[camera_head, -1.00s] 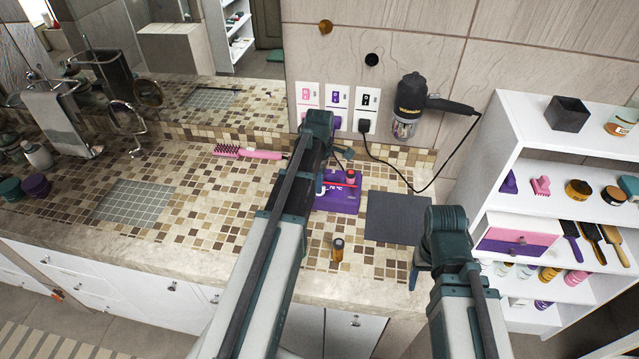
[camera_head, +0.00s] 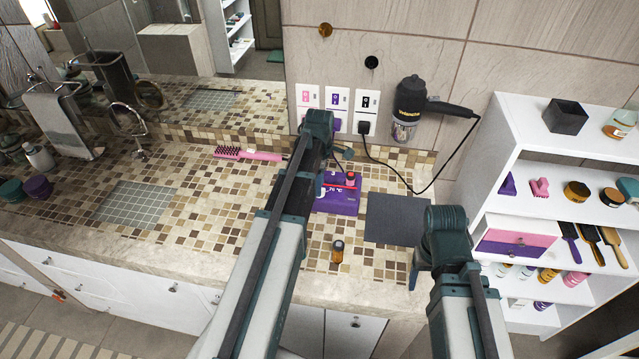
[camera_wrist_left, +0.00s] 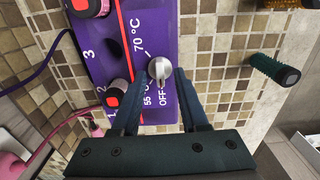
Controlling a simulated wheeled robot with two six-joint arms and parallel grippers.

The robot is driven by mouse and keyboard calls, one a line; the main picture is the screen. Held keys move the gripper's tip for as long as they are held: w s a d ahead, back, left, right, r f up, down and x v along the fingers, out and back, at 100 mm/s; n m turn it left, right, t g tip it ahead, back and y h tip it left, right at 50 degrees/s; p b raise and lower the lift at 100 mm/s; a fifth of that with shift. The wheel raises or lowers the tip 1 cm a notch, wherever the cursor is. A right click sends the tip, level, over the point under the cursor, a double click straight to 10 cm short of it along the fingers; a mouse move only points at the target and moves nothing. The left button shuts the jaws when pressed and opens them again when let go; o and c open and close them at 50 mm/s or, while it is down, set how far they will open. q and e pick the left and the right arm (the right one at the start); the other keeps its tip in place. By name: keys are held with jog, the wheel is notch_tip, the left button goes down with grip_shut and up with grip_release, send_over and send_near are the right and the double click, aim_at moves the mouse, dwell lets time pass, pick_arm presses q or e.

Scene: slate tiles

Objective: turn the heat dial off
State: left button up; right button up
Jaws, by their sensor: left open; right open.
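The purple heat unit (camera_head: 340,203) lies on the tiled counter, partly hidden by my left arm in the head view. In the left wrist view its purple face (camera_wrist_left: 130,47) carries the silver heat dial (camera_wrist_left: 160,68), with 70 °C, 55 °C and OFF printed around it. I cannot tell surely which mark the dial points at. My left gripper (camera_wrist_left: 158,84) is open, with one finger on each side of the dial's near part; contact is unclear. My right gripper (camera_head: 415,274) hangs by the counter's front right edge, mostly hidden by its own wrist.
A dark mat (camera_head: 396,218) lies right of the unit, and a small amber bottle (camera_head: 338,251) stands in front. A pink brush (camera_head: 248,154) lies behind left. A hair dryer (camera_head: 410,105) hangs on the wall. A white shelf (camera_head: 510,145) stands at the right.

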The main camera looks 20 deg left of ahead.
pick_arm(q)
notch_tip(320, 180, up, 13)
jog(key=p, duration=1.2)
jog(key=shift+f, duration=0.1)
jog(key=s+d+f+m+b, duration=0.5)
jog(key=s+d+m, duration=0.4)
jog(key=d+m, duration=0.3)
jog(key=s+d+f+m+y+b, duration=0.1)
jog(key=s+d+f+m+b, duration=0.5)
jog(key=s+d+m, duration=0.3)
jog(key=shift+s+d+f+m, duration=0.3)
jog(key=shift+s+d+m, duration=0.1)
jog(key=shift+d+m, duration=1.3)
jog(key=shift+a, duration=0.25)
